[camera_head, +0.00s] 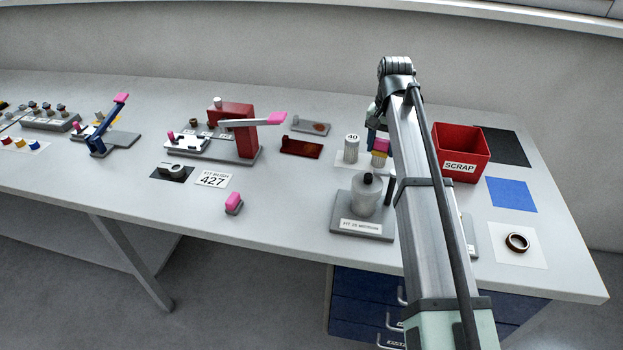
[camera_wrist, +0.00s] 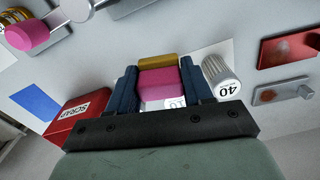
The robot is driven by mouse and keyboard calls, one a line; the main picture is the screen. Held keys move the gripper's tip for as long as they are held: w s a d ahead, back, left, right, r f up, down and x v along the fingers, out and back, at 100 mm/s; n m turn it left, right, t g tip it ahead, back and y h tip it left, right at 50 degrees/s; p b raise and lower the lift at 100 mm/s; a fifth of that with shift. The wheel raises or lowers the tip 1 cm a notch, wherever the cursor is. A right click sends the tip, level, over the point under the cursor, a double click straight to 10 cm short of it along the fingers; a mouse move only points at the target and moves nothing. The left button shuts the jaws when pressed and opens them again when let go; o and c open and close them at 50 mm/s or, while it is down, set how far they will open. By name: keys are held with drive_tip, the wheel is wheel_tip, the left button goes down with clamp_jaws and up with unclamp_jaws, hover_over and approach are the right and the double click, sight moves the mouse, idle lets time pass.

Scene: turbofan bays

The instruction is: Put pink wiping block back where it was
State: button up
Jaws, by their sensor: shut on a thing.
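My gripper (camera_wrist: 160,90) is shut on a pink wiping block (camera_wrist: 158,80), which sits between its two dark blue fingers. A yellow-gold layer shows along the block's far side in the wrist view. In the head view the gripper (camera_head: 380,142) is at the back right of the bench, beside the white ribbed cylinder marked 40 (camera_head: 352,148). Another pink-topped block (camera_head: 234,203) with a grey base stands near the bench's front edge.
The red SCRAP bin (camera_head: 460,152) stands right of my arm. A cylinder on a grey labelled base (camera_head: 362,224) stands in front of the gripper. A red plate (camera_head: 301,148) and a grey plate (camera_head: 311,126) lie to the left. Open bench lies between the front pink-topped block and the labelled base.

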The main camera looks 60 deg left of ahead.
drive_tip(key=n, duration=0.2)
hover_over(311, 179)
drive_tip(key=shift+f, duration=5.45)
drive_tip(key=o, duration=1)
drive_tip(key=shift+f, duration=0.1)
wheel_tip(311, 179, up, 12)
